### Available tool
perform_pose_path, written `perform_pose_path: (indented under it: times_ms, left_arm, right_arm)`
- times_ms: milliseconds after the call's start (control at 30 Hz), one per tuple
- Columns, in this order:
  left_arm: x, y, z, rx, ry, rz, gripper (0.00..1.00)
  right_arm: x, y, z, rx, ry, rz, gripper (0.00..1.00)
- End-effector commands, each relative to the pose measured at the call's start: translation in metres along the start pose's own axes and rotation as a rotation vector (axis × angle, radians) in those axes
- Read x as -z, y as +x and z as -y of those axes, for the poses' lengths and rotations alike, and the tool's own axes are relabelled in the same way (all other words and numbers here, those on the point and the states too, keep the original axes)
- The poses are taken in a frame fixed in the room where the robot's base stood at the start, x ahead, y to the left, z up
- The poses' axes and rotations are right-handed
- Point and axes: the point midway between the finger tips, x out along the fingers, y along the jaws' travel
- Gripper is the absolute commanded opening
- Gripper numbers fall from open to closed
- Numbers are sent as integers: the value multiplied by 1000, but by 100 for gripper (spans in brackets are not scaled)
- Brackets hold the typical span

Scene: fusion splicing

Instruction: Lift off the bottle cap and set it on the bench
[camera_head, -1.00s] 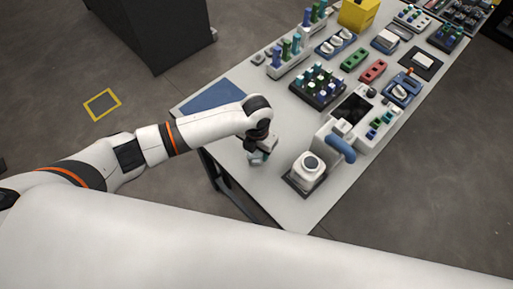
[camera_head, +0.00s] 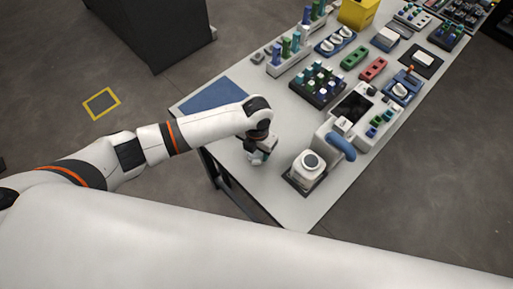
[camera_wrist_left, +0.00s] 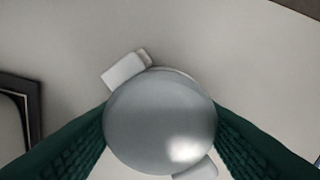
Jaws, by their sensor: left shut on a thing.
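My left gripper (camera_head: 256,158) is low over the near left part of the bench (camera_head: 232,176). In the left wrist view its green fingers (camera_wrist_left: 160,140) are shut on the bottle cap (camera_wrist_left: 150,115), a smooth grey dome. Two white tabs (camera_wrist_left: 122,74) and a pale rim show from under the dome on opposite sides. What is below the dome is hidden, so I cannot tell whether it touches anything there. My right gripper is not in view.
A blue mat (camera_head: 216,95) lies to the left. Vial racks (camera_head: 317,85) and a device with a blue handle (camera_head: 341,147) stand farther back. Bare bench surrounds the gripper.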

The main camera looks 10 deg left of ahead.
Motion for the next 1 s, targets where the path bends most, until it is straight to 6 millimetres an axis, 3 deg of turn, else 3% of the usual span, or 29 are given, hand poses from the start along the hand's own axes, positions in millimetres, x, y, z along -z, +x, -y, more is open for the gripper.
perform_pose_path:
  times_ms: [400, 433, 600, 1000]
  left_arm:
    - [0, 0, 0, 0, 0, -1, 34]
    - [0, 0, 0, 0, 0, -1, 55]
    - [0, 0, 0, 0, 0, 0, 79]
    - [0, -8, 0, 0, 0, 0, 79]
  right_arm:
    - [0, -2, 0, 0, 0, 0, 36]
    - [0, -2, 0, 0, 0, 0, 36]
    - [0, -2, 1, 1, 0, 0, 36]
    - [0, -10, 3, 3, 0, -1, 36]
